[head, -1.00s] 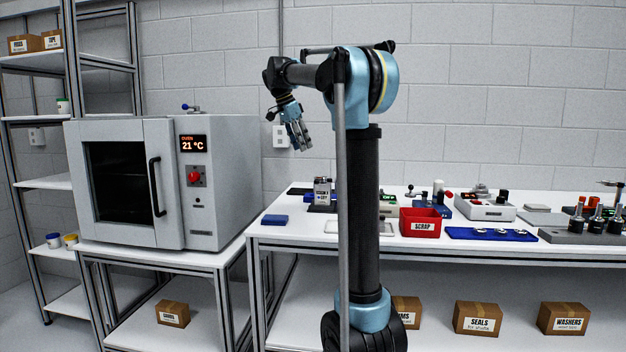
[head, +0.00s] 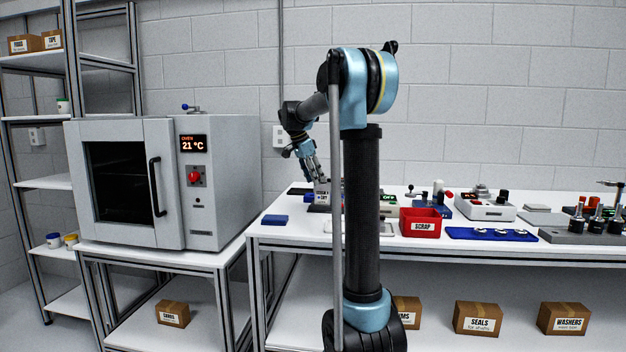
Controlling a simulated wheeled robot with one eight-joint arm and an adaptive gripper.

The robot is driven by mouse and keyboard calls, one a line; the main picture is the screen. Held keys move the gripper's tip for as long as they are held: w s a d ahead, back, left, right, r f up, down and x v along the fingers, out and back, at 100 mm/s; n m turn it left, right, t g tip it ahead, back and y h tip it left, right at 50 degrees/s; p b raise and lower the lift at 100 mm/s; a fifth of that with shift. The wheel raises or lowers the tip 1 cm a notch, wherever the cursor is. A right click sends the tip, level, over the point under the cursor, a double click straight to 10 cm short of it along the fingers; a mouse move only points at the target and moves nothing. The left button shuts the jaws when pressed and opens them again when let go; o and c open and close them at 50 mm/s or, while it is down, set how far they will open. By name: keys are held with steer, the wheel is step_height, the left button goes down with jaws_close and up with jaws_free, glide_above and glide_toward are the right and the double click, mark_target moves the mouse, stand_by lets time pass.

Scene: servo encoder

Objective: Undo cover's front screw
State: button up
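A small grey unit with a white label (head: 322,195) stands on a dark base at the left part of the workbench, partly behind my gripper and arm. My gripper (head: 322,179) points down at the top of this unit, touching it or just above it; I cannot tell which. Its fingers look close together, but the view is too small to show whether they are open or shut. The cover and its front screw are too small to make out.
A blue block (head: 275,220) lies at the bench's front left. A red scrap bin (head: 420,222), a blue tray (head: 490,234) and a grey device with knobs (head: 485,207) stand to the right. The oven (head: 225,180) stands left of the bench.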

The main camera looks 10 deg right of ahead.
jaws_close()
stand_by(0.4)
steer(key=shift+s+d+n+t+y, duration=0.1)
steer(key=shift+n+t+y, duration=0.3)
steer(key=shift+n, duration=1.05)
steer(key=shift+s+d+n+t+y, duration=0.15)
steer(key=shift+n+t, duration=0.45)
steer(key=shift+n, duration=0.85)
steer(key=shift+a, duration=0.1)
jaws_free()
